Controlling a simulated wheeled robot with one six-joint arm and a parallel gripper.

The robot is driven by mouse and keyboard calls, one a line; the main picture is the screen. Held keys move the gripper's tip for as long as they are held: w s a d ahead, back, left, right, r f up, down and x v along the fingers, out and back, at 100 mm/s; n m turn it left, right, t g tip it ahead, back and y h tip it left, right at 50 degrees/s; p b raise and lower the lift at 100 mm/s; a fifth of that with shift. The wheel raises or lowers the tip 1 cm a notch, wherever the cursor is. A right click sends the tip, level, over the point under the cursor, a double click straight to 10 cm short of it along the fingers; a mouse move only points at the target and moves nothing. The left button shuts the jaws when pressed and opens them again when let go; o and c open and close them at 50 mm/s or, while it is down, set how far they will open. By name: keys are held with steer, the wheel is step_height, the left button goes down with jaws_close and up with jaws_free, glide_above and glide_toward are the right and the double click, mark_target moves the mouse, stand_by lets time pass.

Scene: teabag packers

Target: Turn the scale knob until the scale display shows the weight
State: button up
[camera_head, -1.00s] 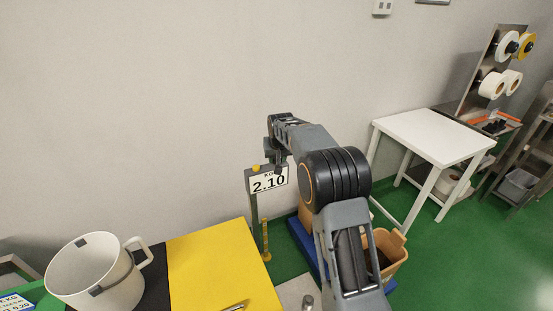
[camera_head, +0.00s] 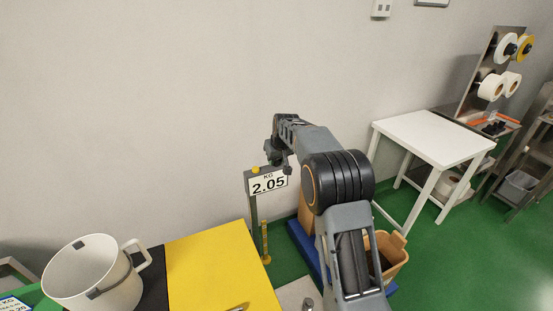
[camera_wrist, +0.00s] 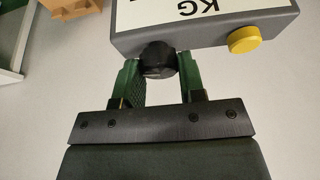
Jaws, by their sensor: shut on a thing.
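The black scale knob (camera_wrist: 157,58) sticks out of the housing's edge. My gripper (camera_wrist: 159,76) has its green fingers on both sides of the knob and is shut on it. In the head view my gripper (camera_head: 282,160) is at the display's top right, and the knob is hard to make out.
A white mug-like container (camera_head: 90,275) stands at the lower left, beside the yellow tabletop (camera_head: 215,265). A partly cut-off weight card (camera_head: 12,304) lies at the left edge. A tan bin (camera_head: 392,250) and a white table (camera_head: 432,135) are at the right. The wall is close behind.

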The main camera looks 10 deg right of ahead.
steer(key=o, duration=0.9)
steer(key=shift+o, duration=0.2)
steer(key=shift+r, duration=0.1)
steer(key=b+v, duration=0.2)
steer(key=v, duration=1.1)
steer(key=shift+s+r, duration=0.15)
steer(key=shift+r, duration=0.15)
step_height(320, 180, down, 5)
steer(key=s+m, duration=0.1)
steer(key=s, duration=0.1)
steer(key=s+f, duration=0.2)
steer(key=s, duration=1.2)
steer(key=s+f+m, duration=0.1)
steer(key=s+f, duration=0.1)
steer(key=s, duration=1.3)
steer(key=shift+s+a+f+h, duration=0.2)
steer(key=shift+a+f+h, duration=0.05)
steer(key=shift+a+h, duration=0.15)
